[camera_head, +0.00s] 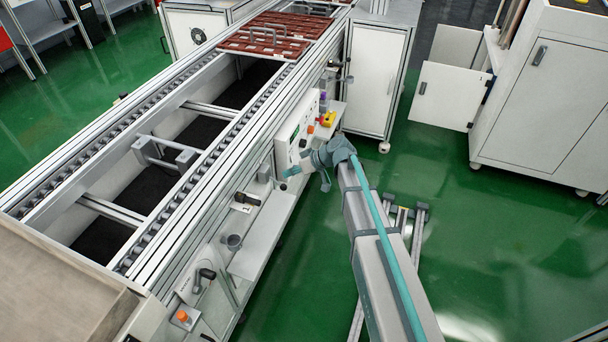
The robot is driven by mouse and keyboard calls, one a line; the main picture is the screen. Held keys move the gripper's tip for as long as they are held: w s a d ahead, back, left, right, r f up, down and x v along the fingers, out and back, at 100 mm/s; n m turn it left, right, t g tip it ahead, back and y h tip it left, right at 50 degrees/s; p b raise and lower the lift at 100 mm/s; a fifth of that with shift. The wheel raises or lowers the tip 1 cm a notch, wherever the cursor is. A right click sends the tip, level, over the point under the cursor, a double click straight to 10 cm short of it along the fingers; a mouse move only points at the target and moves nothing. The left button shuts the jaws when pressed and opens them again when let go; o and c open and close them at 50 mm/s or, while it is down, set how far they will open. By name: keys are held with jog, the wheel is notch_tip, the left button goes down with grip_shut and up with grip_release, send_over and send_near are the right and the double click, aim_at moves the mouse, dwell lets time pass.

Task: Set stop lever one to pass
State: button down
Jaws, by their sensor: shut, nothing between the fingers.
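A black lever (205,274) sits on a pale plate on the conveyor's near side, at the lower left. A second dark handle (246,199) sticks out beside a pale label further up the same side. Their markings are too small to read, so I cannot tell which is stop lever one or its setting. My wrist hides part of the panel's lower edge.
The conveyor (207,150) runs from lower left to top, with brown trays (268,40) at its far end. An orange button (182,316) sits near the bottom. White cabinets (378,75) stand behind.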

jog(key=shift+w+a+r, duration=0.15)
jog(key=shift+a+r, duration=0.25)
jog(key=shift+a, duration=0.4)
jog(key=w+d+f+v, duration=0.1)
jog(key=w+v, duration=0.1)
jog(key=v, duration=0.9)
jog(key=shift+s+d, duration=0.4)
jog(key=shift+s, duration=0.1)
